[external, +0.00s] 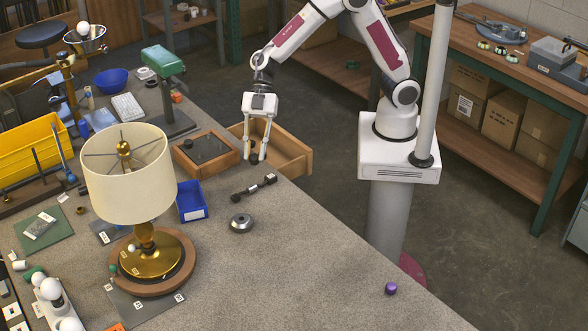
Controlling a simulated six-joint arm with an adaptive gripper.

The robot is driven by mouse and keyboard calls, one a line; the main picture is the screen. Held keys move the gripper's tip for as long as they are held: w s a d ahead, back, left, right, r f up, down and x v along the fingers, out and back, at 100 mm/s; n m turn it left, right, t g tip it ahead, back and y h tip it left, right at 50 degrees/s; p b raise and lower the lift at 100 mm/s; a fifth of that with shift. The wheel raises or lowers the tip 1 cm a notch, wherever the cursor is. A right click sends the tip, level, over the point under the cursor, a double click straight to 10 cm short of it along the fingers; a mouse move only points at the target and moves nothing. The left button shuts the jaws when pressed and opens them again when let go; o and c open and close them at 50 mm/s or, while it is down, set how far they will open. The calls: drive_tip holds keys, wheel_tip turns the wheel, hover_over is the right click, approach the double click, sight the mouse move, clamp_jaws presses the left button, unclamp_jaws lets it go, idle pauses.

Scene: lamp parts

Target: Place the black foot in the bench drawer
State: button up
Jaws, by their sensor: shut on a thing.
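My gripper (257,157) points straight down with its fingers closed on a small dark thing, the black foot (254,156). The fingers cover part of the foot, so its full shape is hidden. The open wooden bench drawer (295,153) sticks out from the bench's far edge. My gripper is at the drawer's near left part, with the fingertips overlapping its inside in the picture. I cannot tell whether the foot touches the drawer's floor.
A wooden box with a dark top (207,150) stands just left of the drawer. A blue bin (192,201), a black dumbbell-shaped part (254,187) and a round metal part (241,223) lie nearby. A lamp (128,175) stands at left. The front right bench is mostly clear.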

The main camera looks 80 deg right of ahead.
drive_tip(key=w+d+m+t, duration=0.2)
drive_tip(key=d+m+t, duration=0.15)
drive_tip(key=d, duration=2.75)
wheel_tip(320, 180, down, 19)
drive_tip(key=shift+a+m+h, duration=0.25)
drive_tip(key=shift+m+h, duration=0.05)
drive_tip(key=shift+m, duration=0.05)
drive_tip(key=shift+f+g, duration=0.1)
drive_tip(key=shift+g, duration=0.15)
drive_tip(key=shift+f, duration=2.8)
drive_tip(key=shift+f, duration=2.1)
drive_tip(key=shift+f, duration=0.1)
